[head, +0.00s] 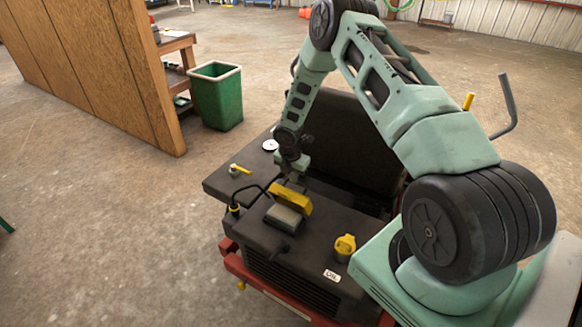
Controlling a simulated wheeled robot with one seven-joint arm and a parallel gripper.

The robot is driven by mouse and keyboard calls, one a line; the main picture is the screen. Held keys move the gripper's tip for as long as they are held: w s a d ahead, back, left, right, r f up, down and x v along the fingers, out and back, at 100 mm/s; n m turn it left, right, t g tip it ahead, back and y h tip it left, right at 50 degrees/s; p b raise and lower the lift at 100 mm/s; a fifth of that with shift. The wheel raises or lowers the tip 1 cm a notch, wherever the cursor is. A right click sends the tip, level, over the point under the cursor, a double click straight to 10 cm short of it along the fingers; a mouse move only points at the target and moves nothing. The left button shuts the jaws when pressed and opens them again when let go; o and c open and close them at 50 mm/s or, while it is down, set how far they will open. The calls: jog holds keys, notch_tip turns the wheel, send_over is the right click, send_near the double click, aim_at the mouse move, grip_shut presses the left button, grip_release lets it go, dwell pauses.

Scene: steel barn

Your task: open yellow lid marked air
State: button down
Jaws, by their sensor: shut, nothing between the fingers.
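The yellow lid (291,198) is on top of the dark machine, at the back edge of a small grey box (283,217). It appears tilted up, with the box's grey top showing in front of it. No "air" marking is readable on it. My gripper (292,181) points down just behind the lid. It is shut with nothing in it. Its fingertips are small and partly hidden by the lid, so I cannot tell whether they touch it.
A yellow cap (345,244) and a small white label (332,276) are on the machine's right front. A yellow-handled lever (240,170) is at left. A dark upright panel (345,140) stands behind. A green bin (216,97) and wooden partition (110,70) stand farther left. Floor at left is clear.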

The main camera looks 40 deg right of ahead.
jog(key=shift+w+d+f+y+p, duration=0.1)
jog(key=shift+d+y+p, duration=0.15)
jog(key=shift+d, duration=0.1)
jog(key=shift+w+d+f+y+p, duration=0.1)
jog(key=shift+d+y+p, duration=0.05)
jog(key=shift+d+y, duration=0.15)
jog(key=shift+w+d+f+b, duration=0.25)
jog(key=shift+d+f+b, duration=0.25)
jog(key=shift+d, duration=0.2)
jog(key=shift+w+d+f+b, duration=0.3)
jog(key=shift+d+f+b, duration=0.05)
jog(key=shift+d+b, duration=0.35)
jog(key=shift+w+d+f+b, duration=0.25)
jog(key=shift+d+f+b, duration=0.25)
jog(key=shift+d, duration=0.25)
jog(key=shift+r, duration=0.15)
notch_tip(320, 180, up, 17)
jog(key=b, duration=0.3)
jog(key=shift+a, duration=0.35)
jog(key=shift+s+r, duration=0.1)
